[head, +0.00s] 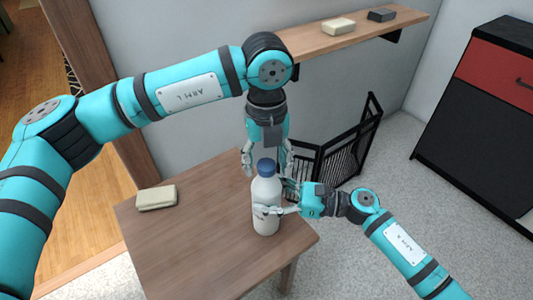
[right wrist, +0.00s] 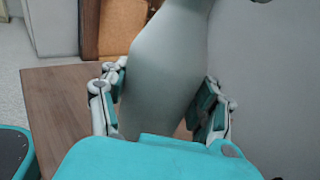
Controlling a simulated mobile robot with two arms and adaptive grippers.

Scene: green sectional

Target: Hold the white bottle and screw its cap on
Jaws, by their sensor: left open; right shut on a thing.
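The white bottle (head: 265,199) stands upright on the wooden table (head: 185,255), near its right edge. A blue cap (head: 266,167) sits on top of the bottle; I cannot tell how tightly it is seated. My right gripper (head: 277,209) is shut on the lower body of the bottle, coming in from the right. In the right wrist view the bottle (right wrist: 165,75) fills the middle, with a finger on either side. My left gripper (head: 267,158) points down from above, open, its fingers apart on both sides around the cap's height. Whether they touch the cap I cannot tell.
A beige block (head: 156,197) lies at the table's left. A wall shelf (head: 365,33) holds a pale block (head: 338,26) and a dark block (head: 381,15). A black metal rack (head: 345,150) stands behind the table. A black and red cabinet (head: 485,110) is at right.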

